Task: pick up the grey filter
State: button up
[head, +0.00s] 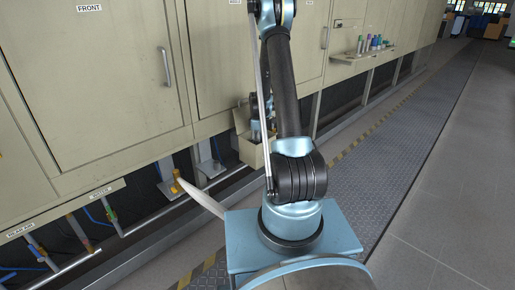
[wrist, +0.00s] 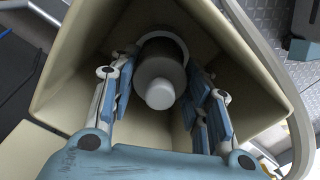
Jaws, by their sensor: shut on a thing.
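The grey filter (wrist: 160,68) shows in the wrist view as a cylinder with a paler rounded end facing the camera. It is inside a beige open box, with a light ring around its far part. My gripper (wrist: 163,72) reaches into the box, its blue-padded fingers on both sides of the filter, shut on it. In the head view, my gripper (head: 257,127) is down at the box, largely hidden by the box and my arm. The filter cannot be made out there.
A shelf (head: 362,53) with several small coloured containers is at the upper right. Pipes and valves (head: 108,210) run at the lower left. The floor (head: 440,190) on the right is clear.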

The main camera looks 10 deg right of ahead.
notch_tip(320, 180, up, 10)
jog(key=shift+f, duration=0.1)
dwell(0.4)
notch_tip(320, 180, up, 17)
dwell(2.7)
jog(key=s+d, duration=0.6)
jog(key=s, duration=0.2)
dwell(0.7)
dwell(0.7)
